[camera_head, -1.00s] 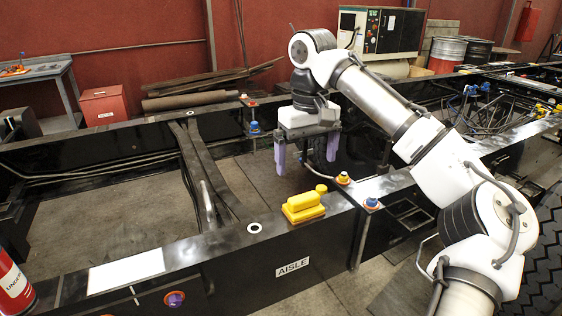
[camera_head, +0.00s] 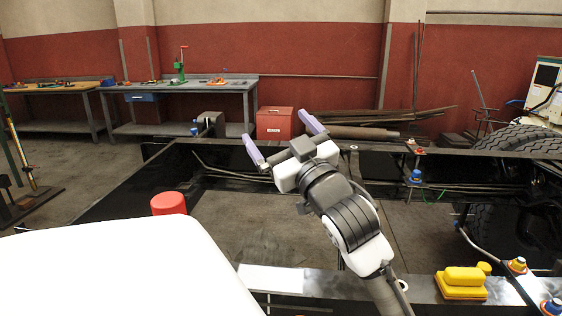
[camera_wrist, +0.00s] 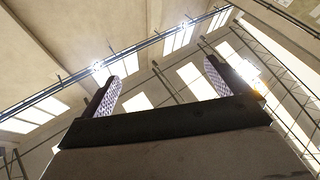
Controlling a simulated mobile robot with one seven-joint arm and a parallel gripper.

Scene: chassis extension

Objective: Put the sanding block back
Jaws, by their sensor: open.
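A yellow block with a raised grip, which looks like the sanding block (camera_head: 462,282), rests on top of the near black frame rail at the lower right of the head view. My gripper (camera_head: 275,126) is open and empty, with its purple fingers spread and tilted up and away over the frame. It is well to the left of the block and above it, not touching it. In the wrist view both patterned fingers (camera_wrist: 166,88) stand apart against the ceiling, with nothing between them. The block does not show in the wrist view.
The near rail (camera_head: 400,290) carries a white plate (camera_head: 270,278) and blue and orange fittings (camera_head: 517,265) beside the block. A red cylinder (camera_head: 168,204) stands at left. Behind the frame are a red box (camera_head: 276,123), pipes (camera_head: 362,132) and a workbench (camera_head: 180,86).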

